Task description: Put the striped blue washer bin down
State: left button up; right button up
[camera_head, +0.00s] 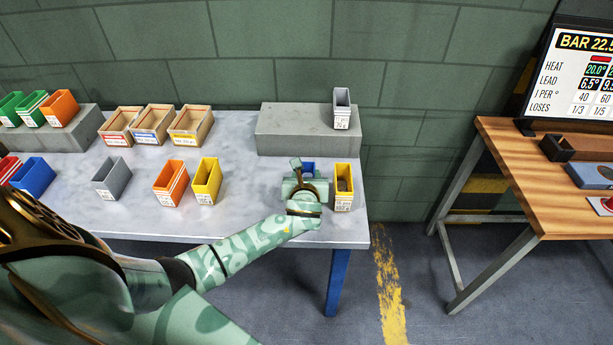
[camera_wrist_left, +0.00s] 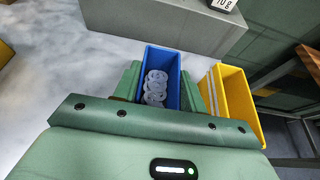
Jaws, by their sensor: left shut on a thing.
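The blue washer bin (camera_wrist_left: 173,62) shows in the left wrist view, upright, with several grey ring washers (camera_wrist_left: 155,88) inside. My left gripper (camera_wrist_left: 160,93) is shut on it, with one green finger along each side. In the head view only a bit of the blue bin (camera_head: 309,167) shows behind my left gripper (camera_head: 305,178), near the table's right end. Its stripes are hidden from both views. I cannot tell whether its base touches the table. My right gripper is not in view.
A yellow bin (camera_head: 343,182) stands close on the right of the held bin. Behind is a grey block (camera_head: 290,130) with a grey bin (camera_head: 342,105) on it. Orange and yellow bins (camera_head: 206,180) stand left; the grey table (camera_head: 245,200) between is bare.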

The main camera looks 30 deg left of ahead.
pick_arm(q)
jog(key=o, duration=1.3)
jog(key=shift+s+d+r, duration=0.15)
jog(key=shift+s+r, duration=0.05)
jog(key=p+v, duration=0.3)
jog(key=v, duration=0.8)
jog(key=shift+s+p, duration=0.25)
jog(key=shift+p, duration=0.15)
jog(key=shift+d, duration=0.1)
